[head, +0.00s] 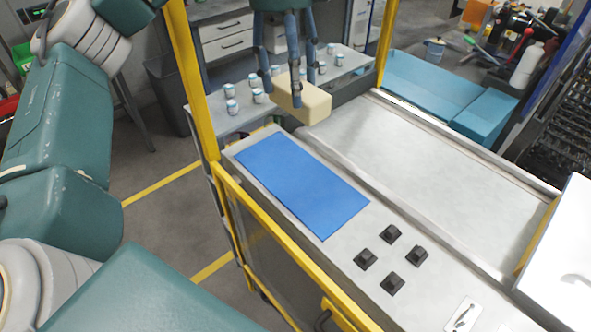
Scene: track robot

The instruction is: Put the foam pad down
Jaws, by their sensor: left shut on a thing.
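The foam pad (303,104) is a pale yellow block at the top centre of the head view. My left gripper (282,88) points down from the top edge with its long dark fingers closed around the pad. The pad looks held above the far end of the metal counter, beyond the blue mat; its exact height is hard to judge. The fingers hide part of the pad. My right gripper is not in view.
A flat, empty blue mat (302,184) lies on the metal counter (330,247). Several black square knobs (391,233) stand nearer. Yellow posts (189,75) frame the counter. Several small jars (232,107) stand on a table behind. A blue bin (440,92) is at the back right.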

